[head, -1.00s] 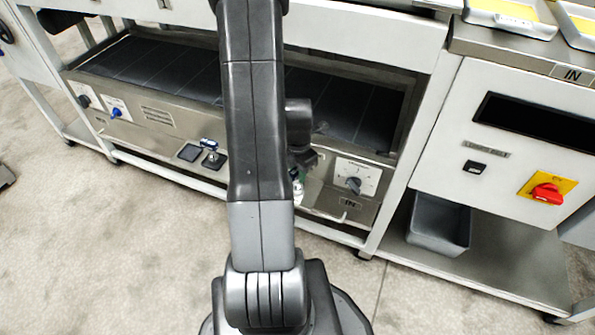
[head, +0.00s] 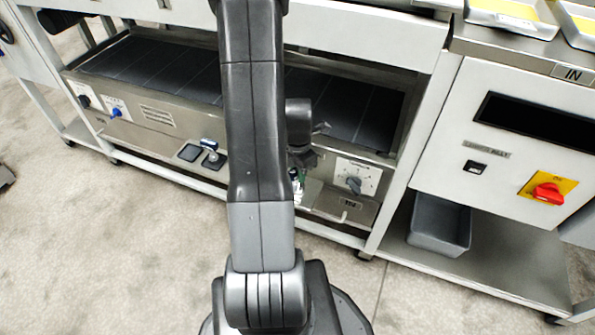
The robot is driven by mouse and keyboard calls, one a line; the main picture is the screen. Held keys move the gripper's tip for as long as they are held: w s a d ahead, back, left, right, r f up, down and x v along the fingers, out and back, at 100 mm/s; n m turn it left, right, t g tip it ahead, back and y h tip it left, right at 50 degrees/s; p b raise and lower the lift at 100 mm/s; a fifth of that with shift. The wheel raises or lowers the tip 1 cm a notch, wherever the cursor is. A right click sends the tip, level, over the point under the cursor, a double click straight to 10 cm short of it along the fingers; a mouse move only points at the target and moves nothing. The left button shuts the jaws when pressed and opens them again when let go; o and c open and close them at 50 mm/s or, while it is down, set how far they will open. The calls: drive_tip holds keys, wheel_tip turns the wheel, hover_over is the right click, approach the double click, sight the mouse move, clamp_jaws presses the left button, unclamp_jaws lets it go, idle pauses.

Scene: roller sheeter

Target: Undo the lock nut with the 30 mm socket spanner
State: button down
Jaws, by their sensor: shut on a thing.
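My gripper (head: 301,160) shows in the head view just right of my arm, low in front of the machine's lower panel. It is shut on a small tool with a green part and a bright metal end (head: 296,186), which I take to be the socket spanner. The tool points down at the panel's front ledge, and my arm hides part of it. I cannot make out the lock nut, nor whether the tool touches it.
A rotary dial (head: 354,185) sits on the panel right of my gripper. A grey bin (head: 440,225) stands on the lower right shelf. The floor in front is clear.

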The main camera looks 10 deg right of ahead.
drive_tip(key=shift+r, duration=0.1)
idle(0.3)
drive_tip(key=shift+r+p, duration=1.1)
drive_tip(key=shift+r, duration=0.25)
wheel_tip(320, 180, up, 5)
drive_tip(key=p, duration=0.3)
drive_tip(key=shift+p, duration=0.4)
drive_tip(key=shift+w, duration=0.1)
